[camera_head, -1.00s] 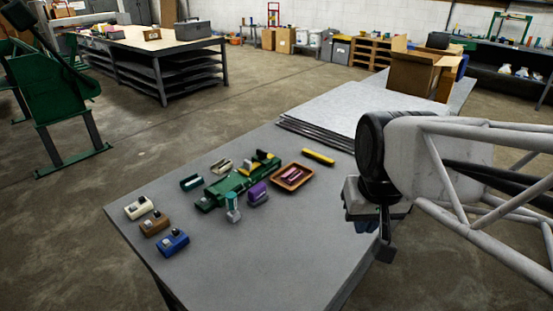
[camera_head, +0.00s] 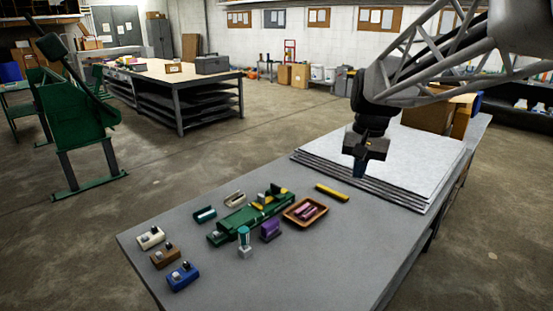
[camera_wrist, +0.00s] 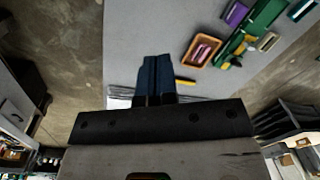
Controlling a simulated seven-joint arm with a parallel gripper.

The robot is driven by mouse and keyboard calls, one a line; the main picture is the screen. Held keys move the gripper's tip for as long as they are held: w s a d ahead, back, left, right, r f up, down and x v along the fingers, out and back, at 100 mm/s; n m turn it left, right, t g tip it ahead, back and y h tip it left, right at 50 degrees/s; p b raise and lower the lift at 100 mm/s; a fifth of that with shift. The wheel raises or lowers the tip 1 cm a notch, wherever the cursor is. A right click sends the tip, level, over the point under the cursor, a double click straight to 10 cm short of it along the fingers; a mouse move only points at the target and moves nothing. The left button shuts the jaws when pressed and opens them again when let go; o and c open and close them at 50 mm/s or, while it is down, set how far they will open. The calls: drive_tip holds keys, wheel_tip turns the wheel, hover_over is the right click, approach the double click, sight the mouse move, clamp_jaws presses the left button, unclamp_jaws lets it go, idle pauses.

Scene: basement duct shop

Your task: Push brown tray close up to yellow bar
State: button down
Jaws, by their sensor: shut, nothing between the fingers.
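The brown tray (camera_head: 291,219) lies on the grey table with pink-purple pieces (camera_head: 306,211) in it. The yellow bar (camera_head: 332,192) lies flat on the table beyond the tray and to its right, with a gap of bare table between them. In the wrist view the tray (camera_wrist: 188,54) is right of my fingers, and the yellow bar (camera_wrist: 186,82) shows beside them, partly hidden. My gripper (camera_head: 360,170) is shut and empty, pointing down above the table near the sheet stack, to the right of the bar and tray. In the wrist view its dark blue fingers (camera_wrist: 155,75) are together.
A green fixture (camera_head: 240,221) stands left of the tray, with a purple block (camera_head: 270,229) and a teal-topped piece (camera_head: 244,240) near it. White, brown and blue blocks (camera_head: 183,276) sit at the table's left. Stacked metal sheets (camera_head: 400,165) lie behind. The front right table is clear.

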sight(295, 213)
drive_tip(key=w+d+f+m+g+y, duration=0.1)
drive_tip(key=w+d+f, duration=0.15)
drive_tip(key=w, duration=0.75)
drive_tip(key=w+d+f+m+g, duration=0.1)
drive_tip(key=w+f, duration=0.2)
drive_tip(key=w, duration=0.8)
drive_tip(key=w+d+f+m+g+y, duration=0.1)
drive_tip(key=w+d+f, duration=0.15)
drive_tip(key=w, duration=0.75)
drive_tip(key=w+d+f+m, duration=0.1)
drive_tip(key=w+d+f, duration=0.1)
drive_tip(key=w+f, duration=0.4)
drive_tip(key=w+d+f+m+g+y, duration=0.1)
drive_tip(key=w+d+f, duration=0.2)
drive_tip(key=w+f, duration=0.4)
drive_tip(key=w+d+f+g+y, duration=0.1)
drive_tip(key=w+d+f, duration=0.1)
drive_tip(key=w+f, duration=0.5)
wheel_tip(295, 213, down, 4)
drive_tip(key=shift+w+d+r+m, duration=0.1)
drive_tip(key=shift+d+m, duration=0.05)
drive_tip(key=shift+m, duration=0.25)
